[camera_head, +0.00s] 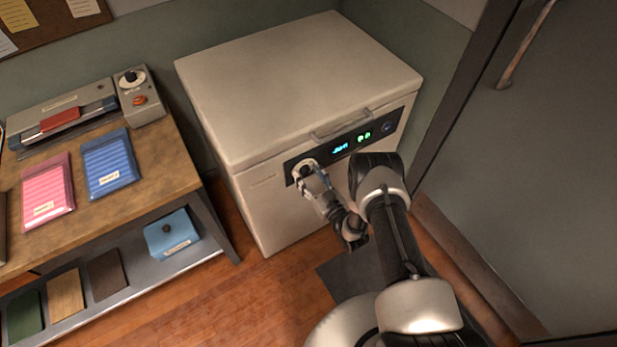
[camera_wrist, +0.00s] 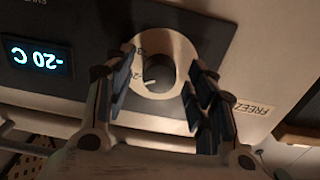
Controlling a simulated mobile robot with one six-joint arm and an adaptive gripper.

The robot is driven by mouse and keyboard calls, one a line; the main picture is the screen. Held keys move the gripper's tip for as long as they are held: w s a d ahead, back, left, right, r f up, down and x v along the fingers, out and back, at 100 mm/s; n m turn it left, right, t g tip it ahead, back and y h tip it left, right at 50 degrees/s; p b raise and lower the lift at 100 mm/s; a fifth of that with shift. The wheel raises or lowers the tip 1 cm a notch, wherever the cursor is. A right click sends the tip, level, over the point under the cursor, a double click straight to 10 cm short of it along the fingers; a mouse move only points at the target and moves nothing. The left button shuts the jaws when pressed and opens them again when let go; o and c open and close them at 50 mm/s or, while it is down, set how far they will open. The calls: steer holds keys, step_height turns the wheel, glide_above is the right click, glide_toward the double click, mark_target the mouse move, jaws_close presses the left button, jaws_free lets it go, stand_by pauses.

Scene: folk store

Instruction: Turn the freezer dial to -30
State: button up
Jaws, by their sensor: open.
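The white chest freezer (camera_head: 300,85) stands against the wall, with a dark control panel on its front. The freezer dial (camera_head: 304,168) is at the left end of that panel. In the wrist view the dial (camera_wrist: 156,74) is a dark knob on a pale round plate, partly hidden by my fingers. The display (camera_wrist: 38,58) appears upside down in the wrist view and reads -20 C. My gripper (camera_head: 312,178) is at the dial. In the wrist view its open fingers (camera_wrist: 158,88) stand either side of the knob; I cannot tell if they touch it.
A wooden worktable (camera_head: 150,185) with a sealing machine (camera_head: 65,115) and pink and blue packets stands left of the freezer. A large grey door (camera_head: 540,170) is at the right. A handle (camera_head: 340,125) juts out above the freezer's panel. Some wooden floor is clear between table and freezer.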

steer(key=shift+w+a, duration=0.15)
steer(key=shift+w, duration=0.05)
steer(key=shift+c, duration=0.5)
steer(key=c, duration=1)
